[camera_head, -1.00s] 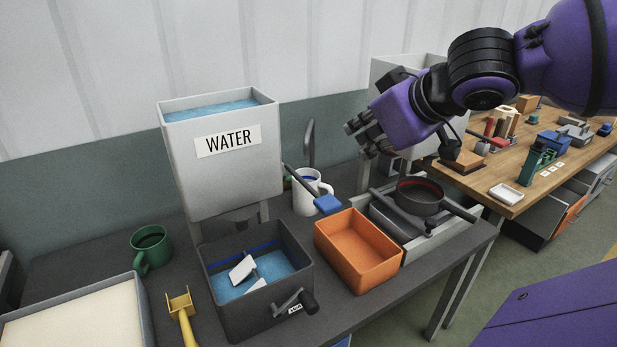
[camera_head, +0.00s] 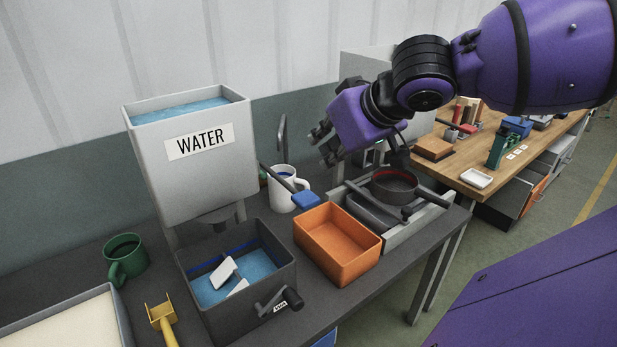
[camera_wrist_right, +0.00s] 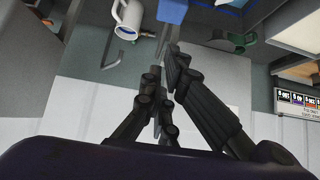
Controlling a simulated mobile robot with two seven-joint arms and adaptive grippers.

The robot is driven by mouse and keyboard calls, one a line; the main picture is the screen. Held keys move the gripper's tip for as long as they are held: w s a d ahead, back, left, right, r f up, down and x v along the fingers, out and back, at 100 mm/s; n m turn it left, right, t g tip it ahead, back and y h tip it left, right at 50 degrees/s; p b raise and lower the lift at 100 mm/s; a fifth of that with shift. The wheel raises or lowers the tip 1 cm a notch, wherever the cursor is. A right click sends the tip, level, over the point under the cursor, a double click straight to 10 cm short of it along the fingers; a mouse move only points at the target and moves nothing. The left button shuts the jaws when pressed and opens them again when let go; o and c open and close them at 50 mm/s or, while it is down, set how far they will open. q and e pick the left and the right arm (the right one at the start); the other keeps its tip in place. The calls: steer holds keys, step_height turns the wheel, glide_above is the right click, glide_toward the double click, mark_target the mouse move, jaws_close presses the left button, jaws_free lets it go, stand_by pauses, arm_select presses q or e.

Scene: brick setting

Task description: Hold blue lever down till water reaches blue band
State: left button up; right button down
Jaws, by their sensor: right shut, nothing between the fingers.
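The blue lever (camera_head: 306,200) is a blue paddle on a dark rod beside the grey WATER tank (camera_head: 190,165). In the right wrist view the blue paddle (camera_wrist_right: 172,11) is at the top, just beyond the fingertips. The dark bin (camera_head: 215,317) under the tank holds blue water (camera_head: 258,268) with a white paddle piece in it. The blue band (camera_head: 208,265) shows on the bin's inner back wall, above the water surface. My right gripper (camera_head: 322,146) is shut and empty, above and slightly right of the lever, apart from it. My left gripper is out of view.
An orange tray (camera_head: 337,246) stands right of the bin, and a white mug (camera_head: 284,190) stands behind the lever. A dark pan (camera_head: 394,186) is below my right arm. A green mug (camera_head: 126,258) and yellow-handled tool (camera_head: 162,316) are at left.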

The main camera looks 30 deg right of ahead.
steer(key=b, duration=0.3)
glide_above(308, 196)
step_height(308, 196, down, 6)
steer(key=shift+f, duration=1.6)
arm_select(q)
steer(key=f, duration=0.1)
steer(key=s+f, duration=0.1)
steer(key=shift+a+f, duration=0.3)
arm_select(e)
steer(key=shift+f, duration=0.15)
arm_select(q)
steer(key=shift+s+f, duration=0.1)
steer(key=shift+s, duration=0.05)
